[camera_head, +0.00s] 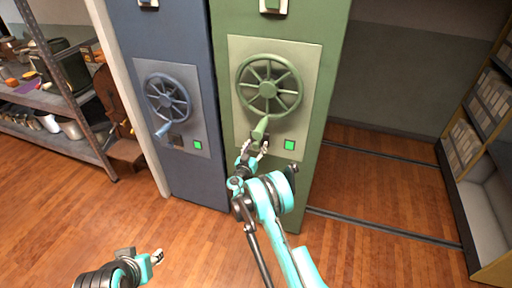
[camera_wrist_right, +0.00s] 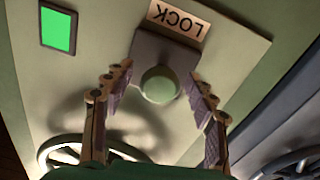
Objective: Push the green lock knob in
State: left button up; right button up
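The green lock knob (camera_wrist_right: 158,84) is a round button on a square base below an upside-down LOCK label (camera_wrist_right: 180,18) in the right wrist view. In the head view it is largely hidden by my right gripper on the green cabinet's panel. My right gripper (camera_head: 253,148) is open, its two fingers spread on either side of the knob. I cannot tell whether they touch the panel. My left gripper (camera_head: 154,257) is low at the bottom left, away from the cabinets; its finger opening is unclear.
The green cabinet (camera_head: 225,20) has a spoked handwheel (camera_head: 269,85) and a lit green square (camera_head: 289,145). A blue cabinet (camera_head: 180,30) with its own wheel (camera_head: 168,99) stands left. Shelves stand at both sides. Floor rails (camera_head: 385,229) run right; the wooden floor in front is clear.

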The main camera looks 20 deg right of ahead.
jog(key=v, duration=1.2)
dwell(0.6)
jog(key=s+d+r+n+g+y, duration=0.1)
jog(key=s+d+r+g+y, duration=0.35)
jog(key=s+r, duration=0.8)
jog(key=s+a+n+g+y, duration=0.1)
jog(key=s+n+y, duration=0.1)
jog(key=s, duration=1)
jog(key=s+a+r+n+g+y, duration=0.1)
jog(key=s+a+n+g+y, duration=0.1)
jog(key=s, duration=1.1)
jog(key=shift+a+r+y, duration=0.25)
jog(key=shift+y, duration=0.5)
